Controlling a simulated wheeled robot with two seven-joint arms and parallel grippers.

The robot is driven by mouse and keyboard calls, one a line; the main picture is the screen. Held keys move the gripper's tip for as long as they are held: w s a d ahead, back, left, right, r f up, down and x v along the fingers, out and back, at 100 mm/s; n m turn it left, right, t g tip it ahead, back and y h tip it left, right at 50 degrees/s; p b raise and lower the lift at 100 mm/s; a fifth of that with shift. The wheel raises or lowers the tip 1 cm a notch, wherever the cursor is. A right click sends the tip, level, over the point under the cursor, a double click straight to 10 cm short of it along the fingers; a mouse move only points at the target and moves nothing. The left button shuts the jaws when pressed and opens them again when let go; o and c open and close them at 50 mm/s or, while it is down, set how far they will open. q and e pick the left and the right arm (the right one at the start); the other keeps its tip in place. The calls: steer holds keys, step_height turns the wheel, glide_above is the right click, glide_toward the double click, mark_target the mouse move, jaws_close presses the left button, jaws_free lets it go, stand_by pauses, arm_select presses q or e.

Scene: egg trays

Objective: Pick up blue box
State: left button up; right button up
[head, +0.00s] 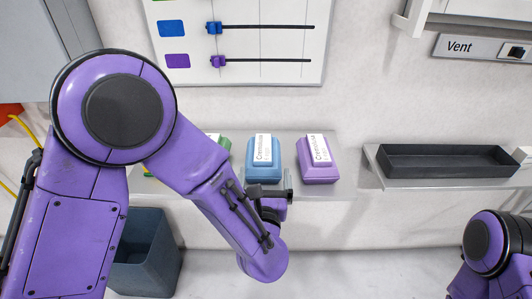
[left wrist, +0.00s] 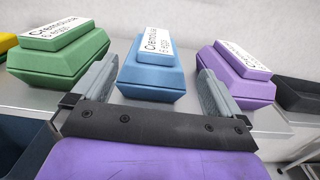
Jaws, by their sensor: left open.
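The blue box (head: 263,158) with a white label sits on a grey shelf, between a green box (head: 222,141) and a purple box (head: 317,163). In the left wrist view the blue box (left wrist: 152,78) stands ahead of my left gripper (left wrist: 158,92), roughly between its two fingers. The fingers are open, one on each side of the near end of the box, and I cannot tell whether they touch it. In the head view my left gripper (head: 268,192) is just in front of the blue box, with its fingers partly hidden. My right gripper is out of view.
The green box (left wrist: 60,55) and purple box (left wrist: 236,78) flank the blue one closely. A yellow box (left wrist: 6,44) shows at the far left. A black tray (head: 445,162) lies on a shelf to the right. A dark bin (head: 146,270) stands below left.

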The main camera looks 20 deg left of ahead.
mark_target(263, 156)
arm_select(q)
steer(key=p+x, duration=0.1)
steer(key=x, duration=0.3)
steer(key=p+x, duration=0.1)
steer(key=x, duration=0.3)
steer(key=shift+a+f, duration=0.2)
steer(key=shift+f, duration=0.05)
steer(key=shift+w+a+f, duration=0.1)
steer(key=shift+w, duration=0.05)
steer(key=c, duration=0.9)
steer(key=shift+c, duration=0.7)
